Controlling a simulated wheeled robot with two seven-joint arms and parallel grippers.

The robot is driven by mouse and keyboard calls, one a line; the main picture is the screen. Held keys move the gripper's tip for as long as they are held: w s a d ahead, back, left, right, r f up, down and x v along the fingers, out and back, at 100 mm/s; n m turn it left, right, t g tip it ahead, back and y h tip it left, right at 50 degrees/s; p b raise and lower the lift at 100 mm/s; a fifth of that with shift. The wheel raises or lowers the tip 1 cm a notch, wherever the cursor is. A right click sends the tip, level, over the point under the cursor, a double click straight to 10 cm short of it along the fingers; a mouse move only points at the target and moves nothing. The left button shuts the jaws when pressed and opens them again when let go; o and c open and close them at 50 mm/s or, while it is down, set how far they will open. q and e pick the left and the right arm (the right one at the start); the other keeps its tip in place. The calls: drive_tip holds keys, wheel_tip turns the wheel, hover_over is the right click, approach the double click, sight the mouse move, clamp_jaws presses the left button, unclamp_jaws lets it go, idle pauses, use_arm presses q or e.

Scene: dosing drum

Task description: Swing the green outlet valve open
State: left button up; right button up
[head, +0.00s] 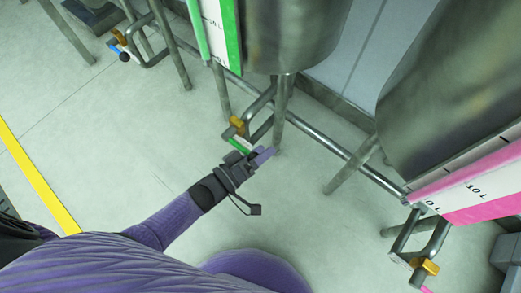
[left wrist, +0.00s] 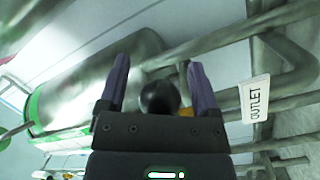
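The green outlet valve shows in the head view as a green lever (head: 240,145) below a brass body (head: 238,124), on the pipework under the middle drum (head: 290,35). My left gripper (head: 264,156) is at the lever's lower end, and its wrist hides part of that end. In the left wrist view its two purple fingers (left wrist: 160,82) are spread apart. A black ball knob (left wrist: 159,98) shows between them, with a bit of brass (left wrist: 186,112) behind it. I cannot tell whether either finger touches the knob. My right gripper is not in view.
An "OUTLET" tag (left wrist: 255,98) hangs by the pipes at right in the left wrist view. A pink-banded drum (head: 450,90) stands at right, and a blue-handled valve (head: 118,40) is at upper left. A long rail (head: 330,143) and drum legs surround the valve. Open floor lies left.

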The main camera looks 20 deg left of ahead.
use_arm(q)
clamp_jaws()
idle(1.3)
